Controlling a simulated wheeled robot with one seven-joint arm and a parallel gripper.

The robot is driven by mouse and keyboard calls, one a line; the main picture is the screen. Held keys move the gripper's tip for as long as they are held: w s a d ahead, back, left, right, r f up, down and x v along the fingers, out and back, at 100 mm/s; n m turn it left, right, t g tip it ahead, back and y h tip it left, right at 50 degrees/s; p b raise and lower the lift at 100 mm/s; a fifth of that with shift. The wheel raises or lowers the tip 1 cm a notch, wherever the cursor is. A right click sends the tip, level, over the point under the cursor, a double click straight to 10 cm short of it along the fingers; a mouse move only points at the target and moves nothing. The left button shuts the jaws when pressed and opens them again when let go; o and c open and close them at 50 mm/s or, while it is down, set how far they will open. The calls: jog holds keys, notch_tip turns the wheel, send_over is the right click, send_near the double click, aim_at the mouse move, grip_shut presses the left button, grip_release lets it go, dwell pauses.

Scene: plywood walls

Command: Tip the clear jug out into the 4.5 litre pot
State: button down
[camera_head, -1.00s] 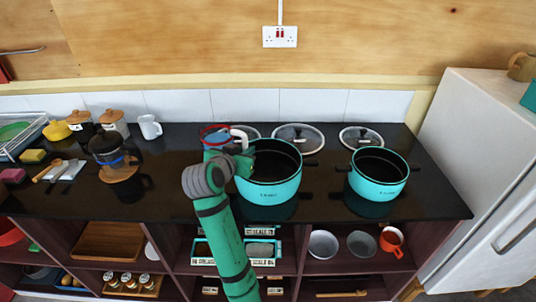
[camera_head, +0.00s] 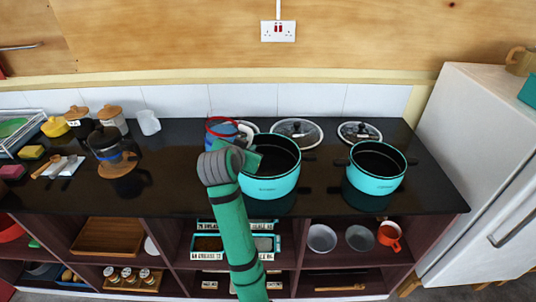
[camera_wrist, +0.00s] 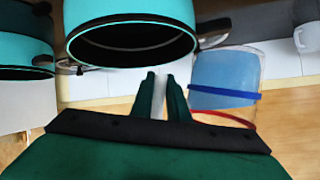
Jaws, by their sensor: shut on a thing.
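The clear jug (camera_head: 222,130) has a red rim and blue contents. It is behind and left of the left teal pot in the head view, partly hidden by my arm. In the wrist view the jug (camera_wrist: 225,75) is at the right, beside my fingers, with a blue band around it. My gripper (camera_wrist: 162,95) is shut on a pale part between its fingers, which looks like the jug's handle. The left teal pot (camera_head: 268,188) and a smaller right teal pot (camera_head: 375,183) stand open on the counter. Their labels are too small to read. The left pot (camera_wrist: 130,15) is close to my fingers.
Glass lids (camera_head: 298,132) lie behind the pots against the tiles. A coffee press (camera_head: 108,150) on a wooden mat, a white jug (camera_head: 148,122) and wooden-lidded jars stand to the left. A white fridge (camera_head: 480,150) bounds the right. Bare counter (camera_head: 175,180) lies left of my arm.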

jog(key=shift+w+d+m+y, duration=0.15)
jog(key=shift+m+y, duration=0.15)
jog(key=shift+y, duration=0.1)
jog(key=shift+d+f+m+g+y, duration=0.15)
jog(key=shift+f+m+g+y, duration=0.2)
jog(key=shift+f, duration=0.3)
jog(key=shift+d+f+m+y, duration=0.2)
jog(key=shift+f+m+y, duration=0.15)
jog(key=shift+f+y, duration=0.1)
jog(key=shift+f, duration=0.15)
jog(key=shift+d+f+p, duration=0.1)
jog(key=shift+d+p, duration=0.1)
jog(key=shift+p, duration=0.1)
jog(key=shift+a+f+m+g+y, duration=0.3)
jog(key=shift+a+y, duration=0.1)
jog(key=shift+y, duration=0.1)
jog(key=shift+d+f+p, duration=0.1)
jog(key=shift+d+p, duration=0.15)
jog(key=shift+p, duration=0.05)
jog(key=shift+a+f+m+y, duration=0.15)
jog(key=shift+a+m+y, duration=0.1)
jog(key=shift+m+y, duration=0.05)
